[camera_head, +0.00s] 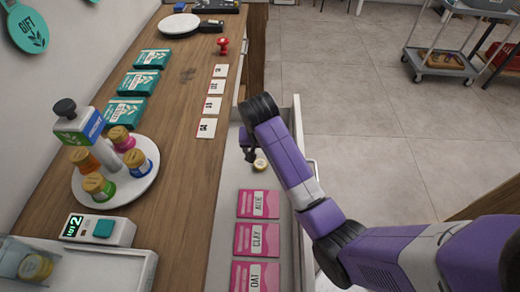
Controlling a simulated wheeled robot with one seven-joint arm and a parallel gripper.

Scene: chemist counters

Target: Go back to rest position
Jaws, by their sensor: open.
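My purple arm reaches in from the lower right, over an open drawer (228,197) below the wooden counter. My gripper (250,156) points down into the drawer and is small and partly hidden by my arm's dark end. A small jar with a yellow lid (261,165) stands in the drawer just beside the gripper. Whether the fingers touch it cannot be told.
Pink packets (258,204) lie in the drawer's near part. On the counter (183,190) stand a round white carousel (139,187) with several jars, a digital device (98,230), teal packets and number cards. The tiled floor (350,110) right of the drawer is clear; a trolley (440,62) stands beyond.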

